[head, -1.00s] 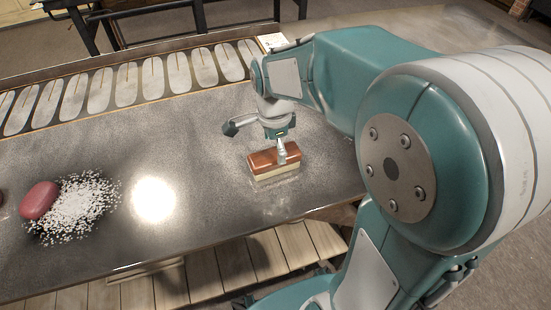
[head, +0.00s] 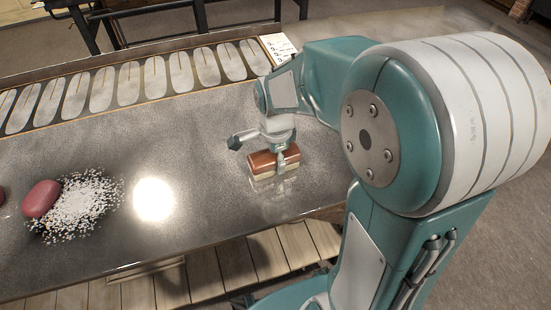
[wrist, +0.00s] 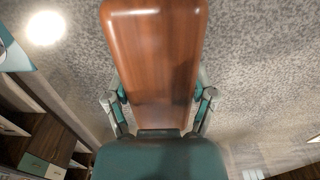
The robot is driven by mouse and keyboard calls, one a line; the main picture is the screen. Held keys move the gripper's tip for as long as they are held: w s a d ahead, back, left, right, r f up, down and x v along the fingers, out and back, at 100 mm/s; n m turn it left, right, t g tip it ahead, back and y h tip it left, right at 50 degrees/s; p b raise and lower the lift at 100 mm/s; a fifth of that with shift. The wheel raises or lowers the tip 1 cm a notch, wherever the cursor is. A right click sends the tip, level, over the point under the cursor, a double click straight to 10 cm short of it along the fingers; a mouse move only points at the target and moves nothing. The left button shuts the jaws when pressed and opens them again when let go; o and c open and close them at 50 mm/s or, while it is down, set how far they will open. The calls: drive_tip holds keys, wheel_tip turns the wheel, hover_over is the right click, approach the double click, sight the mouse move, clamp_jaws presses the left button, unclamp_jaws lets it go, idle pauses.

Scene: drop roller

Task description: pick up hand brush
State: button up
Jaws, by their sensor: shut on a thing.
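The hand brush (head: 262,160) has a brown wooden back and pale bristles below. It is at the right part of the grey table in the head view, level, with a blurred reflection beneath it. It seems to be just above the tabletop, but the gap is hard to judge. My gripper (head: 282,158) points down and is shut across the brush. In the wrist view the brush's wooden back (wrist: 155,55) runs up from between the two fingers of my gripper (wrist: 160,106), one on each side. The bristles are hidden there.
A pile of white bits (head: 82,208) lies at the left of the table (head: 200,245), with a red rounded object (head: 41,198) beside it. A row of grey oval pads (head: 128,82) lines the back edge. The middle of the table is clear.

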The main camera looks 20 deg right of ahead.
drive_tip(key=shift+d, duration=0.1)
drive_tip(key=shift+d+r, duration=0.1)
drive_tip(key=shift+r, duration=0.4)
wheel_tip(320, 180, up, 2)
drive_tip(key=shift+d+r, duration=0.15)
drive_tip(key=shift+r, duration=0.1)
drive_tip(key=s+d+r, duration=0.9)
drive_tip(key=s, duration=0.1)
drive_tip(key=shift+d+r, duration=0.25)
